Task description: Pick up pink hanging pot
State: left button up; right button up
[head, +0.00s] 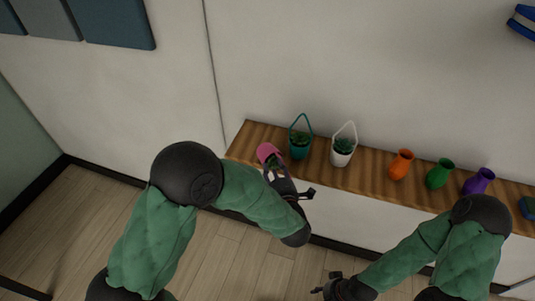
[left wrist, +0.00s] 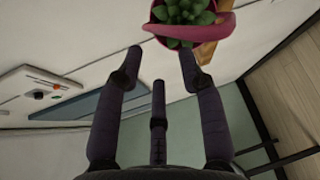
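The pink hanging pot (head: 267,152) holds a green plant and is at the left end of the wooden shelf. It looks tipped, with its plant side turned toward me. My left gripper (head: 276,172) is right in front of it. In the left wrist view, the pot (left wrist: 161,27) is at the top edge, partly cut off, with a pink band across its plant. The left gripper's fingers (left wrist: 160,58) are spread with nothing between them; the right finger's tip is close to the pot, and contact is unclear. My right gripper (head: 328,289) is low in the head view, dark and small.
On the wooden shelf (head: 370,178) stand a teal hanging pot (head: 300,151) and a white hanging pot (head: 342,152), close to the right of the pink one. Orange (head: 401,165), green (head: 439,174) and purple (head: 479,181) vases stand farther right. A wall rises behind the shelf.

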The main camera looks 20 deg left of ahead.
aim_at(267, 148)
pick_arm(q)
jog(key=x, duration=0.7)
jog(key=shift+w+r+b, duration=0.1)
jog(key=shift+b, duration=0.2)
grip_shut()
